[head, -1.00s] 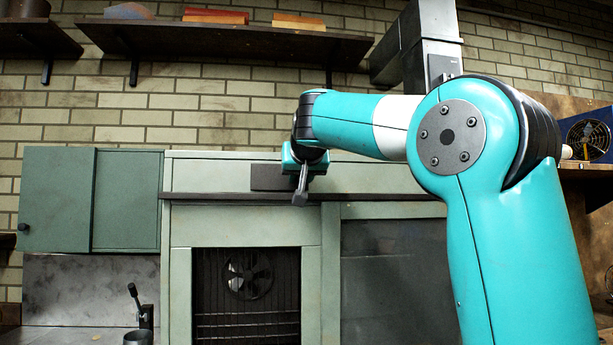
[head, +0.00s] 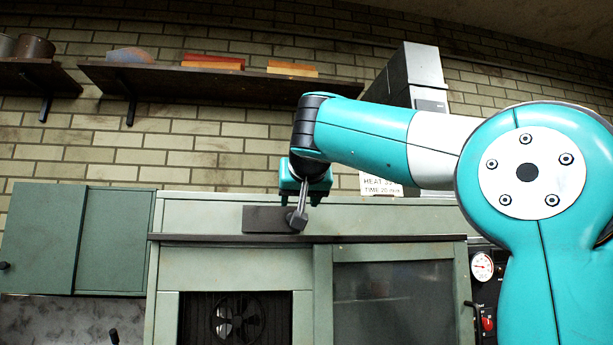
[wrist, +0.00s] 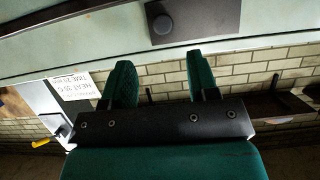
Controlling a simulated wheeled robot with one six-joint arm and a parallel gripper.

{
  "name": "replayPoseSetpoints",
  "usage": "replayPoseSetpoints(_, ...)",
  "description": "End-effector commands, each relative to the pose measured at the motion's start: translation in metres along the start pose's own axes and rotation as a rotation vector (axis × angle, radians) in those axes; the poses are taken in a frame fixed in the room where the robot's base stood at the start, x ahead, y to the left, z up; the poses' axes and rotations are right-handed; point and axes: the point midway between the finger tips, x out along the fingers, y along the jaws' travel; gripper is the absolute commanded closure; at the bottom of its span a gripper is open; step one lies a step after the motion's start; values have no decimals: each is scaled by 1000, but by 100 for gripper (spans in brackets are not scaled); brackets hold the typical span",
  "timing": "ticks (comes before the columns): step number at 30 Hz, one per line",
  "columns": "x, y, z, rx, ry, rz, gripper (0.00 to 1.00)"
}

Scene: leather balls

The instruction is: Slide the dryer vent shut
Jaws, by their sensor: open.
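The vent's dark rectangular plate (head: 262,219) is on the pale green upper panel of the dryer cabinet, above its dark ledge. A dark knob (head: 297,220) shows near the plate's right end. In the wrist view, which is upside down, the plate (wrist: 215,14) and its round knob (wrist: 162,25) are at the top. My gripper (head: 304,192) is in front of the plate's right part in the head view. In the wrist view my gripper (wrist: 162,75) is open and empty, its two green fingers apart. The knob lies beyond the fingertips, apart from them.
A wooden shelf (head: 220,84) with bricks and a bowl runs along the wall above. A white sign (head: 380,186) stands behind my arm. Below are a fan (head: 238,318) behind bars and a dark glass door (head: 392,290). A gauge and red switch (head: 487,320) are at right.

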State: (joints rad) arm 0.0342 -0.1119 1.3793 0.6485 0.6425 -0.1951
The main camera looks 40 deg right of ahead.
Motion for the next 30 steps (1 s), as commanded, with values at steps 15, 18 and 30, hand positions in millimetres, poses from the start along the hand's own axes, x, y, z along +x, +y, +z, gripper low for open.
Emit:
replayPoseSetpoints(15,-87,0,-1,0,1,-1,46)
replayPoseSetpoints(18,-90,0,-1,0,1,1,46)
replayPoseSetpoints(30,-90,1,0,0,1,2,46)
